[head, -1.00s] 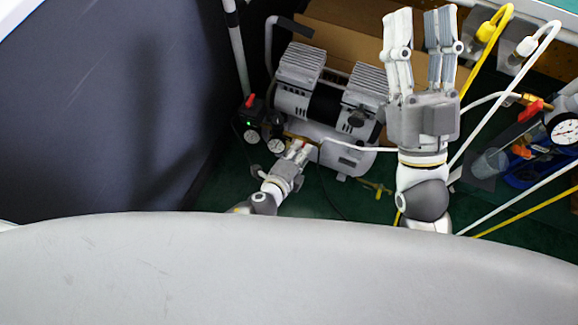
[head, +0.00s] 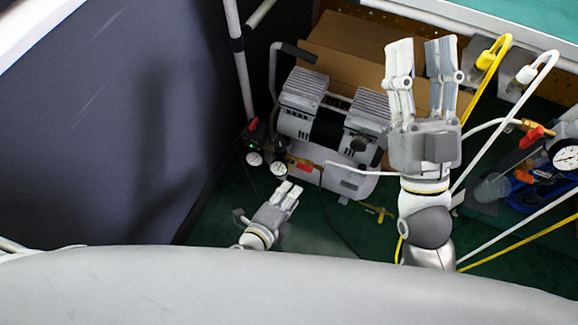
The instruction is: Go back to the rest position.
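My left gripper (head: 290,188) is low at the centre-left, over the green floor, in front of the air compressor (head: 328,122) and apart from it. Its two fingers lie close together and point up toward the compressor. Nothing shows between them, but I cannot tell whether they are fully shut. My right gripper (head: 420,58) is raised at the right of centre with its fingers pointing up the picture. Its fingers are apart and empty, and it hides part of the cardboard box behind.
A dark panel (head: 110,120) fills the left side. The cardboard box (head: 345,45) stands behind the compressor. Yellow hoses (head: 487,85) and white hoses (head: 512,108) run on the right, near a pressure gauge (head: 566,156). A pale grey surface (head: 250,290) covers the bottom.

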